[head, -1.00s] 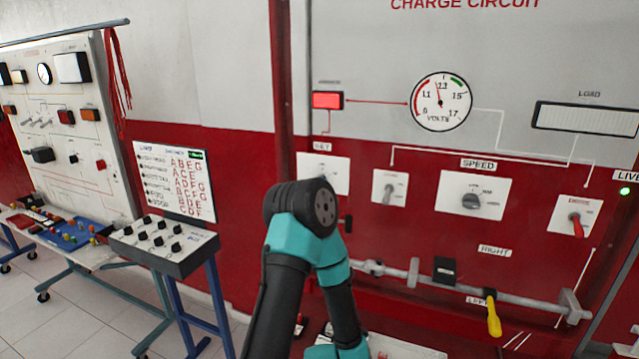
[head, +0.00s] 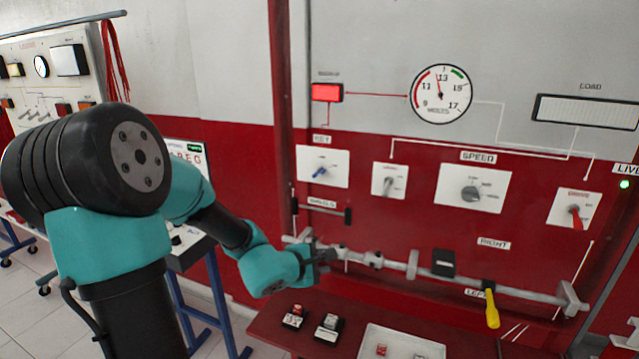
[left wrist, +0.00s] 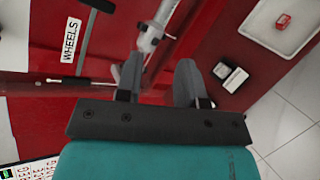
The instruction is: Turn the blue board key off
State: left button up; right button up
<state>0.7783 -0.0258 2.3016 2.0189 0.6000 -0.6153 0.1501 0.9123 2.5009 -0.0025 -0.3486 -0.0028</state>
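The blue board key (head: 320,172) sits on a white plate marked KEY at the left of the red and grey charge circuit panel. Its blue grip lies slanted, lower left to upper right, and nothing covers it. My left gripper (head: 328,256) is below the key, near the left end of the metal rail, apart from the key. In the left wrist view its two fingers (left wrist: 158,80) stand apart with nothing between them. The key does not show in that view. My right gripper is not in view.
A black handle (head: 331,213) is just below the key, and the metal rail (head: 400,262) runs right to a yellow lever (head: 491,309). A red shelf holds small blocks and a white tray (head: 402,343). A red indicator (head: 327,92) is lit.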

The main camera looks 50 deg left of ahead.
aim_at(316, 176)
pick_arm(q)
jog(key=s+a+r+n+t+y, duration=0.1)
jog(key=a+r+n+y, duration=0.1)
jog(key=r, duration=0.5)
jog(key=s+a+r+n+t+y, duration=0.1)
jog(key=a+r+n+t+y, duration=0.1)
jog(key=a+r+y, duration=0.2)
notch_tip(316, 176, up, 4)
jog(key=shift+s+a+f+y, duration=0.15)
jog(key=shift+a+y, duration=0.15)
jog(key=shift+a, duration=0.7)
jog(key=x, duration=1.7)
jog(key=shift+w+f, duration=0.1)
jog(key=shift+w, duration=0.15)
grip_shut()
